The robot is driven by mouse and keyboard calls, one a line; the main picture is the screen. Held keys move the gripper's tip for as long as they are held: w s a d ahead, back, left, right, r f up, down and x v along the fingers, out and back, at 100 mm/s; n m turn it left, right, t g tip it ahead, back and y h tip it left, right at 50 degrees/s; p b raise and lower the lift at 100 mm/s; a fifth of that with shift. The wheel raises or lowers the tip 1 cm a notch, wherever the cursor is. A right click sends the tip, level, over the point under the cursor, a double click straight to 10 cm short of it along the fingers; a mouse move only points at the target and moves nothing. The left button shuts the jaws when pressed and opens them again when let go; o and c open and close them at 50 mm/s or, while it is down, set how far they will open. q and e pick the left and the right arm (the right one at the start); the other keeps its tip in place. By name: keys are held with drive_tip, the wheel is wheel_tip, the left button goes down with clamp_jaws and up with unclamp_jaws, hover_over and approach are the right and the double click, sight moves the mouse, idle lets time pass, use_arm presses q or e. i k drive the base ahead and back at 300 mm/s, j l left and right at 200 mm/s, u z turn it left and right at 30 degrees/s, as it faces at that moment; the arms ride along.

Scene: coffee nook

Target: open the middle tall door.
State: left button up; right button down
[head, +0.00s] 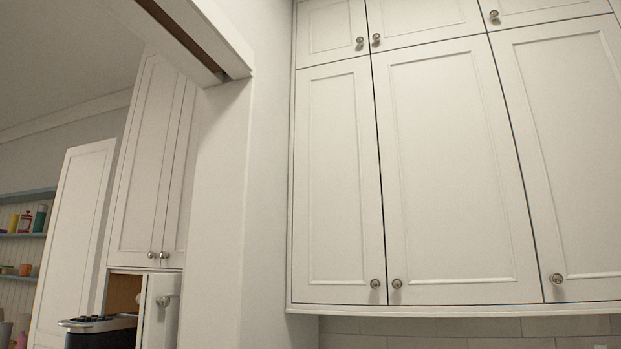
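The middle tall door (456,170) is a white framed panel in the wall cabinet at the right in the head view. It looks shut, flush with its neighbours. Its round metal knob (397,283) sits at its lower left corner. The left tall door (335,185) has a knob (375,283) at its lower right, close beside it. The right tall door (570,150) has a knob (556,279) at its lower left. Neither of my grippers shows in the head view.
Small upper doors (425,16) sit above the tall ones. A white wall end (217,200) stands left of the cabinet. Beyond it are another tall cabinet (148,165), a dark appliance (100,332) and shelves (22,236) with bottles. Pale tiles (450,327) lie under the cabinet.

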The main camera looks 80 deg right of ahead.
sight(458, 231)
drive_tip(key=z, duration=3.4)
